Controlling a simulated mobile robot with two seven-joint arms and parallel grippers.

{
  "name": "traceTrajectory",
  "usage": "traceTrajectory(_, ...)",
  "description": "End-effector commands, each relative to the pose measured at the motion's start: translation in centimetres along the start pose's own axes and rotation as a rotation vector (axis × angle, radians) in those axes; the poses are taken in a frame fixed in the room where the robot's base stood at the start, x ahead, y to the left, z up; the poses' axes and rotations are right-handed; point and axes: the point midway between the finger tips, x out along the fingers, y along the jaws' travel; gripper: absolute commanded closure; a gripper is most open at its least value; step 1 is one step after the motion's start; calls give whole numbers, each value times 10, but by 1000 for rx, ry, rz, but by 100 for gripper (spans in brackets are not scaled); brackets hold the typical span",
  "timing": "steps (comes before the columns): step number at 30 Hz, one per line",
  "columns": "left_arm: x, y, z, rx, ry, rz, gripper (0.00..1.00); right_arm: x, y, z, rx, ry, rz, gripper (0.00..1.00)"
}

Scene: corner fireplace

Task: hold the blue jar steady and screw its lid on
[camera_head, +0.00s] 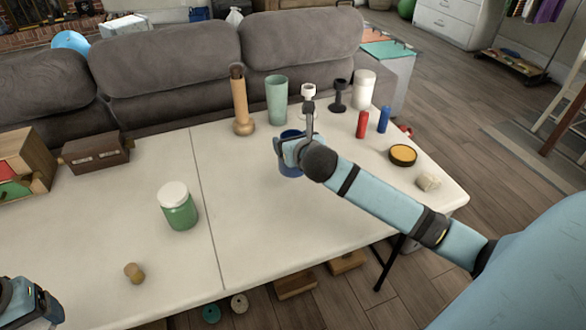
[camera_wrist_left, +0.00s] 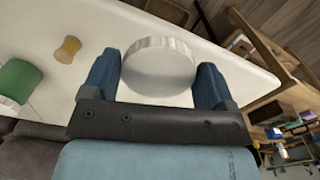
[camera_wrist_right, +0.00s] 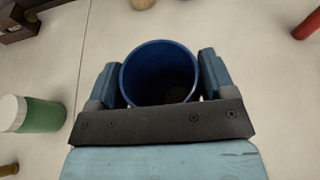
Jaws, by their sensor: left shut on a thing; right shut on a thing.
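The blue jar (camera_head: 291,170) stands on the white table, lidless and upright, partly hidden by my right gripper (camera_head: 290,148). In the right wrist view the open blue jar (camera_wrist_right: 160,72) sits between the two fingers of my right gripper, which is shut on it. My left gripper (camera_head: 32,303) is at the lower left corner of the head view, mostly cut off. In the left wrist view a round white lid (camera_wrist_left: 158,66) is between its fingers, and the gripper is shut on it. The lid is far from the blue jar, near the table's front left.
Behind the blue jar are a wooden pestle-like piece (camera_head: 241,105), a green cup (camera_head: 277,100) and a white jar (camera_head: 363,90).

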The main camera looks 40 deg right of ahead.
Motion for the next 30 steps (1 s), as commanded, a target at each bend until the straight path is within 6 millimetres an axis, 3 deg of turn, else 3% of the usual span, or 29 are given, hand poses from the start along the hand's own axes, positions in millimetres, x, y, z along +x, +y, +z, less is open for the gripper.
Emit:
traceTrajectory(1, 5, 0, 0, 0, 0, 0, 43, 5, 0, -13, 2, 3, -1, 67)
traceTrajectory(4, 8, 0, 0, 0, 0, 0, 43, 9, 0, -24, 1, -1, -1, 67)
traceTrajectory(17, 9, 0, 0, 0, 0, 0, 43, 12, 0, -30, 0, -1, 0, 67)
traceTrajectory(25, 20, 0, 0, 0, 0, 0, 43, 24, 0, -65, 2, 2, -1, 67)
traceTrajectory(30, 20, 0, 0, 0, 0, 0, 43, 26, 0, -69, 0, -3, 0, 67)
